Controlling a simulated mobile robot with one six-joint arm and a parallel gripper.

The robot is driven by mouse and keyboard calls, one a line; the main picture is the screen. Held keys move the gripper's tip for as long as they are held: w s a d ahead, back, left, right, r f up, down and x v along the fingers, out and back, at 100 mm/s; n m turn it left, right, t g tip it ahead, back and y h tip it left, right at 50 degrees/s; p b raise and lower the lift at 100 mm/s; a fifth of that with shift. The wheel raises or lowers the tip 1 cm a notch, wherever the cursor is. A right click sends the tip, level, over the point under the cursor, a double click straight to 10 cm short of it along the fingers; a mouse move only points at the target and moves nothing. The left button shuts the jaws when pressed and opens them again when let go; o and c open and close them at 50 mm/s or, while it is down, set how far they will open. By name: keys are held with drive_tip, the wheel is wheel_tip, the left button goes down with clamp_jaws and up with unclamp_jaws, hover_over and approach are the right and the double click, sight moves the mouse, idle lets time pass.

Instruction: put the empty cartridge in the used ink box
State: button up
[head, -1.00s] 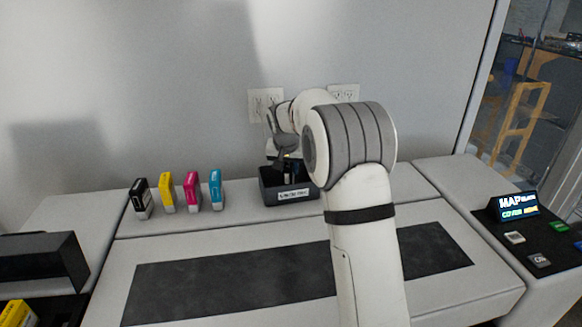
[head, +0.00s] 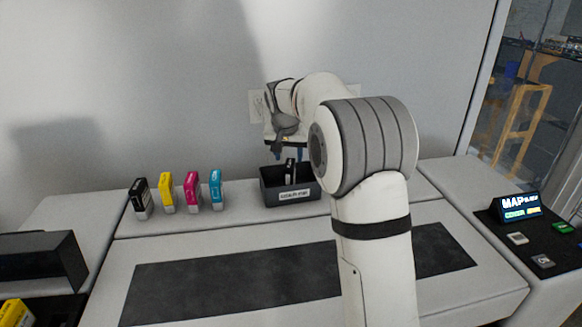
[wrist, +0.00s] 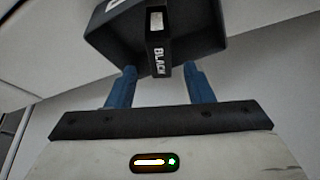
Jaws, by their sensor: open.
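The used ink box (head: 270,197) is a small open black bin with a white label, at the back of the table near the wall. A black cartridge (head: 291,170) stands in it, its top above the rim. In the wrist view the cartridge (wrist: 157,48) reads "BLACK" and stands inside the box (wrist: 108,38). My gripper (head: 287,154) is above the box. In the wrist view its blue fingers (wrist: 160,76) are apart, one on each side of the line to the cartridge, with nothing held between them.
Black (head: 140,200), yellow (head: 167,193), magenta (head: 191,191) and cyan (head: 216,190) cartridges stand in a row left of the box. A dark mat (head: 215,285) lies in front. A black printer-like unit (head: 40,262) is at left; a lit sign (head: 520,207) is at right.

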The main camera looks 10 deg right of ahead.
drive_tip(key=d+v, duration=0.1)
drive_tip(key=v, duration=0.4)
drive_tip(key=s+n, duration=0.2)
drive_tip(key=s, duration=1.8)
drive_tip(key=s+f+n, duration=0.1)
drive_tip(key=s+f, duration=0.3)
drive_tip(key=s, duration=0.5)
drive_tip(key=s+f+g+y, duration=0.1)
drive_tip(key=s+f, duration=0.3)
drive_tip(key=s, duration=0.5)
drive_tip(key=shift+s+d+f+n, duration=0.35)
drive_tip(key=shift+f+n, duration=0.05)
